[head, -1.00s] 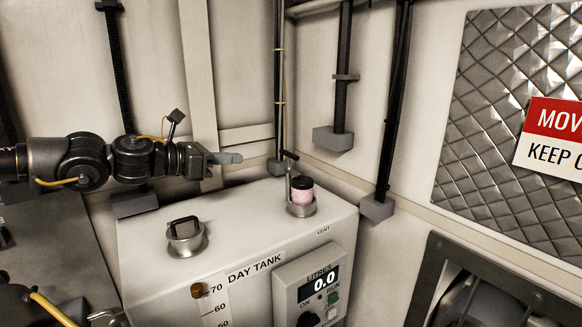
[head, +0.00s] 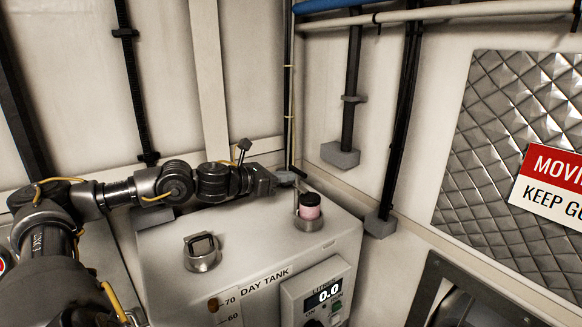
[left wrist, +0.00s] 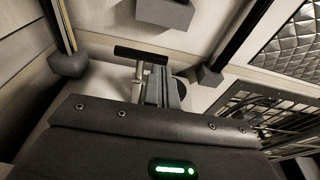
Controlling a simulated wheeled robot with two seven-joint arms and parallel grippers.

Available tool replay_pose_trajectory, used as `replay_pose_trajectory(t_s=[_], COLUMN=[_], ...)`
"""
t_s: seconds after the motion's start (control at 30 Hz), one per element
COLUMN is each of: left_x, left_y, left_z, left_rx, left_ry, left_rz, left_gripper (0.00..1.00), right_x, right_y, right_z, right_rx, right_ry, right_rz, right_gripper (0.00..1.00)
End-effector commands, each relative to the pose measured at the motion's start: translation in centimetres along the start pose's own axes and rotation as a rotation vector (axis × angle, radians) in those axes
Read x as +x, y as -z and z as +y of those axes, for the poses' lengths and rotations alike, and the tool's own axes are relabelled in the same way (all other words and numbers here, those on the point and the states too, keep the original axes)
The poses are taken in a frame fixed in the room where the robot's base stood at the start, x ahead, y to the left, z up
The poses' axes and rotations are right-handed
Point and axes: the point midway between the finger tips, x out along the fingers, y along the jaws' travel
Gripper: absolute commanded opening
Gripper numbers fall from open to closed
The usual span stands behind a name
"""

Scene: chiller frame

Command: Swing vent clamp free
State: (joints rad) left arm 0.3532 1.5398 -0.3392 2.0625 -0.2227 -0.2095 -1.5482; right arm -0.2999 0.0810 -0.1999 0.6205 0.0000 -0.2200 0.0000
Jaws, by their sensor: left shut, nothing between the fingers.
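The vent clamp (head: 297,171) shows as a thin post with a dark crossbar handle beside the pink, black-topped cylinder (head: 309,208). The cylinder stands in a metal cup on top of the day tank (head: 255,235). My left gripper (head: 287,177) is shut and empty, its tips close to the handle on its left. In the left wrist view the black handle bar (left wrist: 141,54) lies just beyond and left of my closed fingertips (left wrist: 168,86); I cannot tell whether they touch. The cylinder is mostly hidden there. My right gripper is not clearly seen.
A metal filler cap (head: 202,252) stands on the tank's left. Dark posts with grey foot blocks (head: 340,155) run down the walls behind. A control box (head: 318,292) is on the tank's front. A quilted panel with a red sign (head: 552,178) is at right.

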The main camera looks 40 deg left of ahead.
Motion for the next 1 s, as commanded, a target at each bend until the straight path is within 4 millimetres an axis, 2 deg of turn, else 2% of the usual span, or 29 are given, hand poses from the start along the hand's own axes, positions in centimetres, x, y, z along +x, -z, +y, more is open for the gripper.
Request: replay_pose_trajectory(t_s=[0.03, 0.23, 0.77, 1.0], left_x=[0.4, 1.6, 2.2, 3.2], left_y=[-0.5, -0.2, 0.0, -0.2], left_z=[0.0, 0.1, 0.0, -0.7], left_rx=[-0.006, -0.003, 0.000, -0.012], left_ry=[0.001, -0.001, -0.001, -0.023], left_rz=[-0.004, -0.001, 0.000, -0.005], left_gripper=[0.00, 0.00, 0.00, 0.00], right_x=[-0.8, -1.8, -1.9, -2.4], right_y=[0.1, 0.2, 0.2, 0.2], right_z=[0.0, 0.0, 0.0, 0.0], right_rx=[0.000, 0.000, 0.000, 0.000], right_ry=[0.000, 0.000, 0.000, 0.001], right_rz=[0.000, 0.000, 0.000, 0.000], right_gripper=[0.36, 0.36, 0.36, 0.36])
